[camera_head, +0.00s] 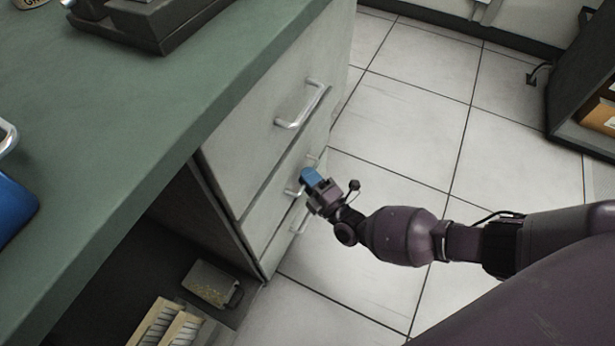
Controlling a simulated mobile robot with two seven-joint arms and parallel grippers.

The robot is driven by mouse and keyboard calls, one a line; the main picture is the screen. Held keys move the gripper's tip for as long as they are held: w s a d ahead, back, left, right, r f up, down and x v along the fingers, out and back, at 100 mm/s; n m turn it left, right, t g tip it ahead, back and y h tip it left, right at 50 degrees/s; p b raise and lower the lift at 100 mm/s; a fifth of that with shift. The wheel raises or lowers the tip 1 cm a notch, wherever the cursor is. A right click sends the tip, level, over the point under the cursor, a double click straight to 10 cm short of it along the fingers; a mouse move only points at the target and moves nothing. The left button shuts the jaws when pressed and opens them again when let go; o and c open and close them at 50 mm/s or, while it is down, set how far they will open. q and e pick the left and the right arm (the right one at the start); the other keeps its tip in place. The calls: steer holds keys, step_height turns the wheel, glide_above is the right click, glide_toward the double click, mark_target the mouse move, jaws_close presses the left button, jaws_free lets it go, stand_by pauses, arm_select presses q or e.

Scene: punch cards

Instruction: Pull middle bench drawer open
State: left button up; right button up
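The bench has a stack of pale grey drawers under a green top. The top drawer (265,120) has a silver bar handle (303,104). The middle drawer (262,202) is below it and looks closed, its front in line with the others. Its silver handle (293,191) is partly hidden behind my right gripper (306,176). The gripper's blue fingertips are at that handle; whether they are closed around it cannot be made out. A lower drawer handle (299,222) shows just below the gripper. My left gripper is not in view.
The green bench top (150,110) overhangs the drawers, with a dark device (150,22) and a blue object (12,208) on it. Tiled floor (400,120) in front of the drawers is clear.

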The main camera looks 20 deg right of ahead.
jaws_close()
stand_by(0.3)
arm_select(q)
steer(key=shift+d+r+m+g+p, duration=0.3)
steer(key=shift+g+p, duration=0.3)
steer(key=shift+p, duration=1.1)
arm_select(e)
steer(key=s+d, duration=1.1)
steer(key=s, duration=0.3)
steer(key=s+d, duration=1.1)
steer(key=s, duration=0.3)
steer(key=shift+s, duration=0.25)
steer(key=shift+d, duration=0.1)
jaws_free()
